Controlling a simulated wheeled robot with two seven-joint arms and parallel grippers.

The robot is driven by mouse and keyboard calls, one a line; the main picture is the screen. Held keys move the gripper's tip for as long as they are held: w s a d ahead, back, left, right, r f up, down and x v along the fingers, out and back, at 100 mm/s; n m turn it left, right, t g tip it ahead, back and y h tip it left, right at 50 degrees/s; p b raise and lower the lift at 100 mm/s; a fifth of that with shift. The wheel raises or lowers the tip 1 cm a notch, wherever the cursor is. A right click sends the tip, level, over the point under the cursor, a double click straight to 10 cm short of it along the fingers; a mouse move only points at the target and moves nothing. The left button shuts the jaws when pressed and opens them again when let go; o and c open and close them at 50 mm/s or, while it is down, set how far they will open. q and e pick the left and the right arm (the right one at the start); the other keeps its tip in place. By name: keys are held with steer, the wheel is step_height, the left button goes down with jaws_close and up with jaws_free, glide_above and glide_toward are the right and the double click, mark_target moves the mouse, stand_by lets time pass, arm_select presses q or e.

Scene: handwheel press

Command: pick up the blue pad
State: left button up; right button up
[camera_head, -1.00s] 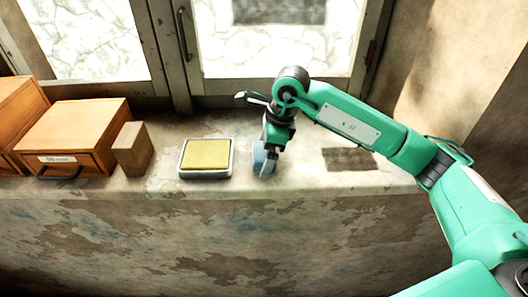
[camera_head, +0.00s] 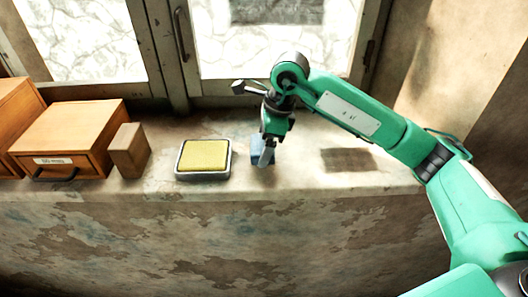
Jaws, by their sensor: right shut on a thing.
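The blue pad (camera_head: 257,156) shows only in part, behind and beside the fingers of my right gripper (camera_head: 265,157). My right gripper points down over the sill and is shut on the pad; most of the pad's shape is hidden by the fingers. I cannot tell exactly how far the pad is above the sill. My left gripper is not in view.
A tray with a yellow pad (camera_head: 205,156) lies just left of my right gripper. A small wooden block (camera_head: 130,150) and wooden drawer boxes (camera_head: 72,135) stand farther left. The window (camera_head: 265,45) is behind. The sill (camera_head: 390,178) is clear to the right, down to its front edge.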

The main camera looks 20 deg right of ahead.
mark_target(264, 143)
step_height(264, 143, up, 17)
steer(key=b, duration=0.4)
steer(key=shift+r, duration=0.1)
steer(key=o, duration=0.4)
steer(key=c, duration=0.3)
